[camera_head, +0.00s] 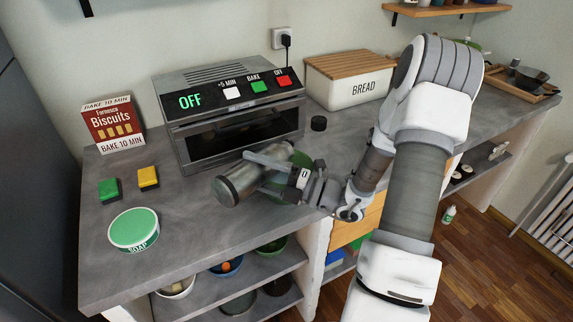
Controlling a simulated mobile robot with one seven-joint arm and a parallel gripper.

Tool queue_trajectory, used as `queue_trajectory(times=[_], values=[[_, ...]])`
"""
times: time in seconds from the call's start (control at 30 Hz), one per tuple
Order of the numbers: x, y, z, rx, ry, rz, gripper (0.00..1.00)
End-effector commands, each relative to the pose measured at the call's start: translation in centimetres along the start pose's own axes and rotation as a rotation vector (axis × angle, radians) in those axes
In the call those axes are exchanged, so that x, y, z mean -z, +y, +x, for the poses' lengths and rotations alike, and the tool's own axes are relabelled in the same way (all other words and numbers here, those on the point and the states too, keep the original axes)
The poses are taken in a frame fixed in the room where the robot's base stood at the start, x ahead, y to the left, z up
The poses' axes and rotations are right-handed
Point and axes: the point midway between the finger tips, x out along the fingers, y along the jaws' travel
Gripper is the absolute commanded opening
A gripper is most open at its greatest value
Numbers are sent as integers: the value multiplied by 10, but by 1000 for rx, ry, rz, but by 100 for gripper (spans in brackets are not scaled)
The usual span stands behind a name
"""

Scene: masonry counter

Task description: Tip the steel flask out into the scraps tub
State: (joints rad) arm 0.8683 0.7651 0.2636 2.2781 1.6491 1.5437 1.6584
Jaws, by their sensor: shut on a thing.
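The steel flask (240,182) is a grey metal cylinder held tilted, close to lying on its side, in front of the oven. Its darker round end points to the lower left. My gripper (266,176) comes in from the right and is shut on the flask. A rounded dark green shape (301,159) shows just behind my gripper, mostly hidden by it. I cannot tell whether it is the scraps tub. No tub with a scraps label is readable. I cannot see whether anything is coming out of the flask.
The toaster oven (235,116) stands close behind the flask. The soap tub (134,230), two sponges (148,178) and the biscuit box (113,124) are left. Bowls (226,266) sit on the shelf below.

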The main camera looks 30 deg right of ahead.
Motion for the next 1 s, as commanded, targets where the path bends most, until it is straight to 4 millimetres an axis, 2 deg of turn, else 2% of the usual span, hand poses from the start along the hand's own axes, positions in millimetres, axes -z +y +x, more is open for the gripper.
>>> queue_trajectory(times=[1.0], values=[[-1, 1, 0, -15, -5, 31, 0]])
